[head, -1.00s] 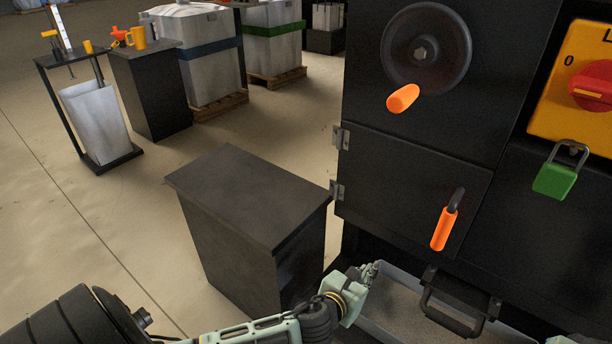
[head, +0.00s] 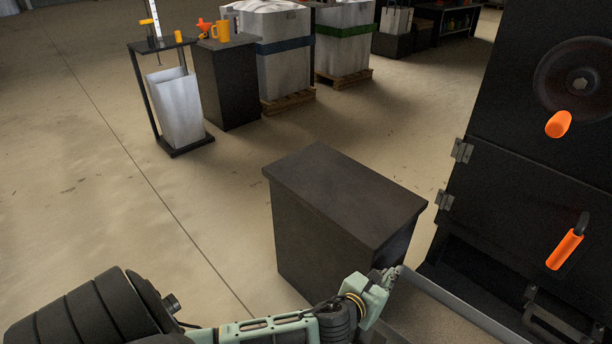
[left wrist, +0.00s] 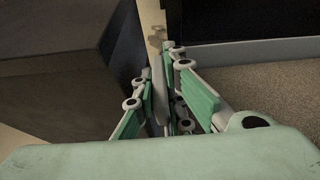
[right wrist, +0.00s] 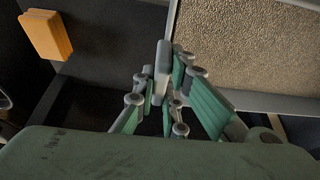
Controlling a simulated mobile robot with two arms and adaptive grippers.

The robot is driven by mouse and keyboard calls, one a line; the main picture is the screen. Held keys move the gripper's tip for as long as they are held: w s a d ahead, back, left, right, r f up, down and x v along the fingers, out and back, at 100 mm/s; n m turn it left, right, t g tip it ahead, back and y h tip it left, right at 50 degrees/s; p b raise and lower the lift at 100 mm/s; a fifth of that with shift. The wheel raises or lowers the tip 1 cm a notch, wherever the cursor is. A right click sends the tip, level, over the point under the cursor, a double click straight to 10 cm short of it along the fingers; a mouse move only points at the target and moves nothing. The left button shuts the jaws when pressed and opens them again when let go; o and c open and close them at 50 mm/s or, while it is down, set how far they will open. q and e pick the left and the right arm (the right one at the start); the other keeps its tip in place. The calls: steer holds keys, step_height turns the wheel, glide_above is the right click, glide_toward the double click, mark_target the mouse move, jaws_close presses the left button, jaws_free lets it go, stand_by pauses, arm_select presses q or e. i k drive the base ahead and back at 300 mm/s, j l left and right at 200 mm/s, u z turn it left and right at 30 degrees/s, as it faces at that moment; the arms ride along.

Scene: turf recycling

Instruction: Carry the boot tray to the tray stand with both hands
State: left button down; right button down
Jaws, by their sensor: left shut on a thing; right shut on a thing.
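The boot tray (head: 470,314) is a shallow grey tray with a raised rim and a brown grainy layer inside. It shows in part at the lower right of the head view, below the black machine. My left gripper (head: 388,276) is shut on its rim at the left end. In the left wrist view the grainy layer (left wrist: 275,95) lies right of the fingers. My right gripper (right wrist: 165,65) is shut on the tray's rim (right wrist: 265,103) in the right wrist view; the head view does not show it. A dark box-shaped stand (head: 345,185) with a bare flat top is just beyond my left gripper.
The black machine (head: 510,190) with orange handles fills the right side, close to the tray. At the back left are a small rack with a white bag (head: 175,105), a dark cabinet (head: 228,85) and bulk bags on pallets. The floor left of the stand is clear.

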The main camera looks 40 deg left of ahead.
mark_target(339, 185)
steer(key=k+j, duration=0.1)
steer(key=j, duration=0.15)
steer(key=k+j, duration=0.1)
steer(key=j, duration=0.75)
steer(key=k+j, duration=0.1)
steer(key=j, duration=0.5)
steer(key=j+z, duration=0.1)
steer(key=j, duration=0.45)
steer(key=k+j, duration=0.15)
steer(key=j, duration=0.4)
